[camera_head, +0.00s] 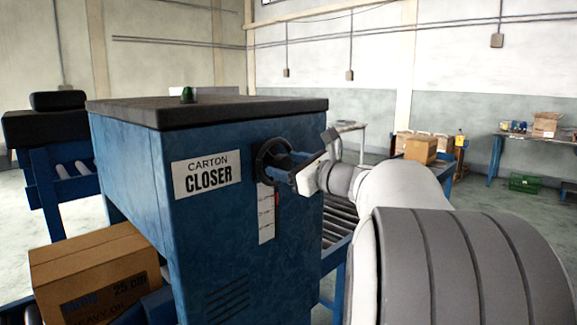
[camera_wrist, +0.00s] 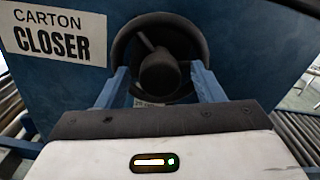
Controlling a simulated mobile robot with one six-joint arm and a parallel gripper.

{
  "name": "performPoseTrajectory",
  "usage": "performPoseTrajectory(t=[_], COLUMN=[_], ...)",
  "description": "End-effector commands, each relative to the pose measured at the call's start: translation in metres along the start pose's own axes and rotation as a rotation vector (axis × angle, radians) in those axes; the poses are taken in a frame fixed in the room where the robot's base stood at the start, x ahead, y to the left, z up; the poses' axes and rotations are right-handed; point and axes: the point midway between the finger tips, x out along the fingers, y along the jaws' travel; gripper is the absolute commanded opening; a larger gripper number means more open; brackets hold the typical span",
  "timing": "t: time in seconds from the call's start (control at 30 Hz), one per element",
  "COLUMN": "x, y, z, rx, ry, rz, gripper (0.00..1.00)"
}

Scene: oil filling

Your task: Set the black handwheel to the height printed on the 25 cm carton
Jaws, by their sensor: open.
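The black handwheel (camera_wrist: 193,39) is mounted on the side of the blue carton closer (camera_head: 215,235). It also shows in the head view (camera_head: 268,151), partly behind my gripper. My gripper (camera_wrist: 160,78) is open, with one blue finger on each side of the wheel's hub; I cannot tell whether they touch it. A white scale strip (camera_head: 266,215) with a red pointer (camera_head: 277,199) hangs below the wheel; its print is too small to read. The brown carton (camera_head: 92,270) marked "25 cm" and "HEAVY OIL" lies at the lower left, partly cut off.
A green button or lamp (camera_head: 187,94) stands on the closer's dark top. A roller conveyor (camera_head: 338,228) runs behind my arm. Other cartons (camera_head: 420,148) stand farther back. A blue bench (camera_head: 535,138) and a green crate (camera_head: 525,183) are at the far right.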

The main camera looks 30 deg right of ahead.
Motion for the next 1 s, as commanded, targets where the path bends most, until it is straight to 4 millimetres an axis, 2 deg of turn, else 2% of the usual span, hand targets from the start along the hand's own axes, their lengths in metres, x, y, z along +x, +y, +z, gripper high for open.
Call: performPoseTrajectory(t=[0.17,0.4,0.53,0.7,1.0], x=[-0.012,-0.054,-0.07,-0.078,-0.078], y=[-0.001,-0.001,-0.001,0.0,0.0], z=[0.0,0.0,-0.001,0.0,0.0], rx=[-0.001,0.0,0.0,0.0,0.0], ry=[0.0,0.001,0.002,0.0,0.0], rz=[-0.003,-0.005,-0.003,-0.001,0.0], gripper=[0.61,0.61,0.61,0.61,0.61])
